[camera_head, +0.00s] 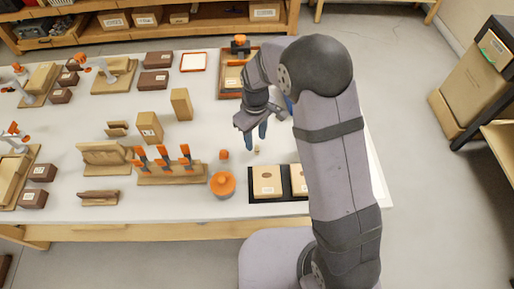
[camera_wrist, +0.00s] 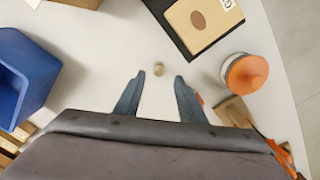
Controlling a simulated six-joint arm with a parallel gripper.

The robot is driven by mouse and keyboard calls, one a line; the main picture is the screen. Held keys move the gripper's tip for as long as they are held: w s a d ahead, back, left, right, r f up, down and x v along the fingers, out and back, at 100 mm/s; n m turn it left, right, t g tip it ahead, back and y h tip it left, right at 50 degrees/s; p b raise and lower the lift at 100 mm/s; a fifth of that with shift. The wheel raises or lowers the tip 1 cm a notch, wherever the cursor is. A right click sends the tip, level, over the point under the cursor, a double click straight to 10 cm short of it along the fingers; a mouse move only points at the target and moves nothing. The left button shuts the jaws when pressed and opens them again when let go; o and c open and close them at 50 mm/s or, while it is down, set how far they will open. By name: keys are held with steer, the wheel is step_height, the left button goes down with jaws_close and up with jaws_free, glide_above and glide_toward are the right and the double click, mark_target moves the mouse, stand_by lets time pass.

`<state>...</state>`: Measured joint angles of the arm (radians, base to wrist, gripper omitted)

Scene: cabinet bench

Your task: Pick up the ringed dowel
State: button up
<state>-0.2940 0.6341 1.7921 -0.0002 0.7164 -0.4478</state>
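A small tan dowel (camera_head: 257,149) stands on the white bench just in front of my gripper. In the wrist view the dowel (camera_wrist: 158,69) is a short light-brown piece with a darker top, seen almost from above; I cannot make out a ring clearly. My gripper (camera_head: 256,138) is above the bench near the dowel, pointing down. Its two blue fingers are spread apart with nothing between them in the wrist view (camera_wrist: 155,82). The dowel shows just beyond the fingertips, roughly centred between them and not touched.
A black tray (camera_head: 284,194) holds tan blocks. A wooden rack (camera_head: 172,178) with orange-handled tools is to the left. A blue bin (camera_wrist: 22,80) is at the wrist view's left. Bench around the dowel is clear.

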mark_target(257, 146)
steer(key=shift+s+f, duration=0.1)
steer(key=shift+f, duration=0.2)
steer(key=shift+d+f+p, duration=0.2)
steer(key=shift+f+p, duration=0.85)
steer(key=shift+f, duration=1.25)
steer(key=shift+c, duration=0.5)
jaws_close()
